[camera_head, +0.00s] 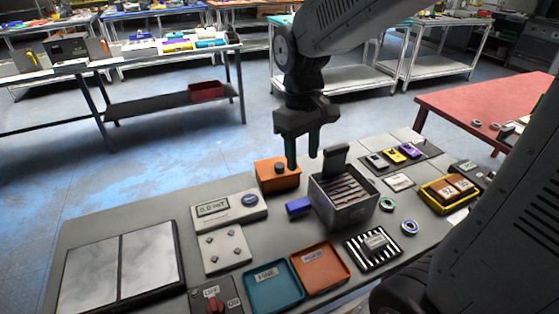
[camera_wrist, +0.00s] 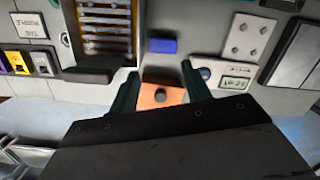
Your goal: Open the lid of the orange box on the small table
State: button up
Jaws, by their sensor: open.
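The orange box (camera_head: 268,178) stands near the far edge of the small grey table (camera_head: 95,225), left of a grey slotted bin. A dark round knob sits on its top, and its lid looks closed. My gripper (camera_head: 302,165) is open and empty, pointing down above the box's right side in the head view. My gripper's two green fingers (camera_wrist: 159,68) stand on either side of the box in the wrist view. Whether they touch it I cannot tell.
The grey slotted bin (camera_head: 345,212) with a raised dark flap stands close right of the box. A blue block (camera_head: 298,206) lies in front. A meter with a display (camera_head: 230,208) is at left. Teal and orange trays (camera_head: 322,283) lie nearer me.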

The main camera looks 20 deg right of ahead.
aim_at(280, 165)
jog(key=w+n, duration=0.1)
jog(key=w, duration=0.2)
jog(key=w+f+n+t, duration=0.1)
jog(key=w, duration=0.2)
jog(key=w+a+n, duration=0.1)
jog(key=w+n, duration=0.1)
jog(key=w, duration=0.1)
jog(key=shift+w+f, duration=0.3)
jog(key=shift+f, duration=0.05)
jog(key=shift+f+n, duration=0.3)
jog(key=shift+f, duration=0.05)
notch_tip(280, 165, down, 7)
jog(key=shift+f, duration=0.1)
grip_shut()
